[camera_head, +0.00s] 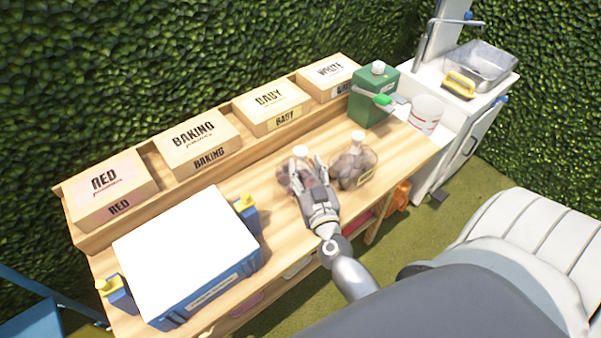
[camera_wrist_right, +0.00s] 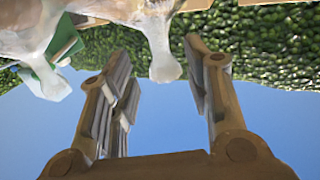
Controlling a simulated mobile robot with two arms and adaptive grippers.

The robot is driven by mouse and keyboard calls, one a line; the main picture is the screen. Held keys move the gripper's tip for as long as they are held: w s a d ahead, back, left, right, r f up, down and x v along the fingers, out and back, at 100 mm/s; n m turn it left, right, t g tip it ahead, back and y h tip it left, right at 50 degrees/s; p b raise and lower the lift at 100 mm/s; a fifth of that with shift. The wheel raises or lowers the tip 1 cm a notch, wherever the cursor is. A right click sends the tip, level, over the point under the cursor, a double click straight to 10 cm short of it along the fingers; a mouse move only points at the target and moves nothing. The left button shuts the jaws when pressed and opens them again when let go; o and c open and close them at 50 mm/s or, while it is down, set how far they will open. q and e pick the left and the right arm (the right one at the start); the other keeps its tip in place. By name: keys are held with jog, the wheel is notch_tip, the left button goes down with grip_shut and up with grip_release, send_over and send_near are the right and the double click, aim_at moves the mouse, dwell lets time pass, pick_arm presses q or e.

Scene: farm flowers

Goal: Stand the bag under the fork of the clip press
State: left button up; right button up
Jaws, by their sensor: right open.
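Two clear bags of brown round contents with pale gathered necks stand on the wooden bench: a left bag (camera_head: 284,174) and a right bag (camera_head: 353,167). My right gripper (camera_head: 309,170) is open at the left bag and partly covers it. In the right wrist view its two fingers (camera_wrist_right: 163,75) stand apart, with a bag's pale neck (camera_wrist_right: 165,66) showing between them. That view appears upside down, and I cannot tell whether the fingers touch the bag. My left gripper is not in view.
Labelled cardboard boxes (camera_head: 199,143) line the bench's back. A blue crate with a white top (camera_head: 185,250) fills the left front. Bare bench (camera_head: 250,180) shows left of the bags.

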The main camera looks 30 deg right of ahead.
aim_at(302, 158)
jog(key=x, duration=0.5)
jog(key=shift+p, duration=0.3)
jog(key=shift+a, duration=0.1)
grip_shut()
jog(key=shift+r, duration=0.15)
